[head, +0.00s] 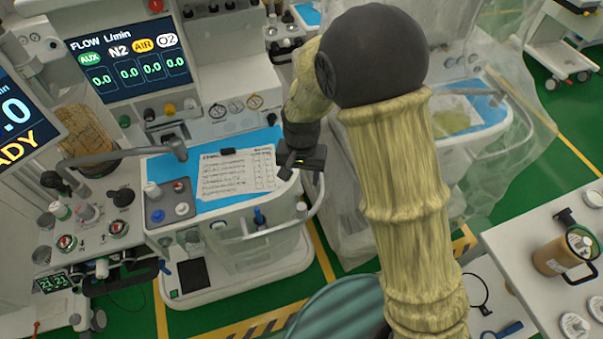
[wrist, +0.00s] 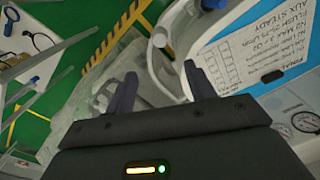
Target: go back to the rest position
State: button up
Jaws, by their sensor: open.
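My gripper (wrist: 158,88) shows in the wrist view with its two dark fingers apart and nothing between them. In the head view my gripper (head: 284,172) hangs at the right edge of the cart's blue work surface (head: 212,204), beside the printed sheet (head: 235,172). My arm, in a yellowish sleeve, reaches up through the middle of the head view and bends down to the left at a dark round joint. The sheet also shows in the wrist view (wrist: 240,60), to the right of the fingers. I cannot tell how high the gripper is above the surface.
The anaesthesia cart with a flow screen (head: 130,62) stands at left. A curved rail (head: 290,222) runs below my gripper. A plastic-draped cart (head: 480,120) is behind my arm. A white table (head: 530,250) with a brown canister (head: 567,250) stands at right. Green floor shows between them.

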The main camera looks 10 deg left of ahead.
dwell(0.6)
jog(key=s+d+r+t, duration=0.1)
jog(key=s+d+r, duration=0.1)
jog(key=d, duration=0.6)
jog(key=s+d+r, duration=0.2)
jog(key=d+r, duration=0.2)
jog(key=d, duration=0.5)
jog(key=s+d+r+t, duration=0.1)
jog(key=s+d+r, duration=0.2)
jog(key=d, duration=0.5)
jog(key=shift+d+r+t, duration=0.3)
jog(key=shift+d+r, duration=0.05)
jog(key=shift+d, duration=0.05)
jog(key=shift+c, duration=0.2)
